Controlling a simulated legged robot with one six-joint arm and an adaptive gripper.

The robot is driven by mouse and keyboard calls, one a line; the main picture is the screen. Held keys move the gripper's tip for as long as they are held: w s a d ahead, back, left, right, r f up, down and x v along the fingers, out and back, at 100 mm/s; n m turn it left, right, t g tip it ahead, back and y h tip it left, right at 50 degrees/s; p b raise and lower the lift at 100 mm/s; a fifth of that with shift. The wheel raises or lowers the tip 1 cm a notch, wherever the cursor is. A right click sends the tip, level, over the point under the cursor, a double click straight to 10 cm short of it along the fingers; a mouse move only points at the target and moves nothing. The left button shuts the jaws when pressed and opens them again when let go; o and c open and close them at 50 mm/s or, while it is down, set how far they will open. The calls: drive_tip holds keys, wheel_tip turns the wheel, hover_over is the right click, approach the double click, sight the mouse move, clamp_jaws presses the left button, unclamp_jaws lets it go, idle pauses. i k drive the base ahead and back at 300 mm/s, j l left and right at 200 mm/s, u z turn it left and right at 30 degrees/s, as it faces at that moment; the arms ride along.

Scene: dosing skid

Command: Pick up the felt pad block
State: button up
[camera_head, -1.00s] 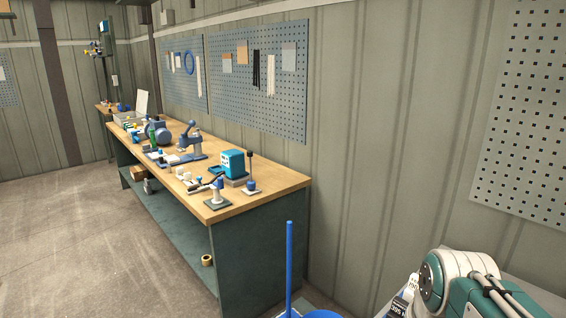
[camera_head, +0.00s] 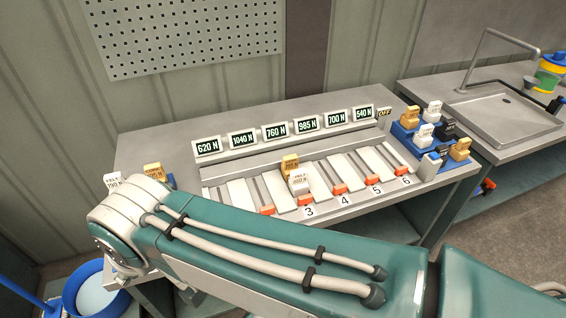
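A white block (camera_head: 112,180) stands at the far left end of the bench, partly behind my arm. Its small label seems to read "FELT" with a force in N. Another white block (camera_head: 298,181) stands in the middle lanes of the dosing skid (camera_head: 345,174), its label too small to read surely. More white blocks, one of them here (camera_head: 432,110), stand in the blue holder at the right. My teal and white arm crosses the lower part of the view. My gripper is not in view.
A gold block (camera_head: 153,172) stands beside the left white block, another gold block (camera_head: 290,165) in the lanes. Displays (camera_head: 275,131) line the skid's back. A blue holder (camera_head: 403,131) carries gold, white and black blocks. A sink (camera_head: 502,118) is at right, a blue bucket (camera_head: 98,290) lower left.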

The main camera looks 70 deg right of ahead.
sight(298, 185)
drive_tip(key=z, duration=2.25)
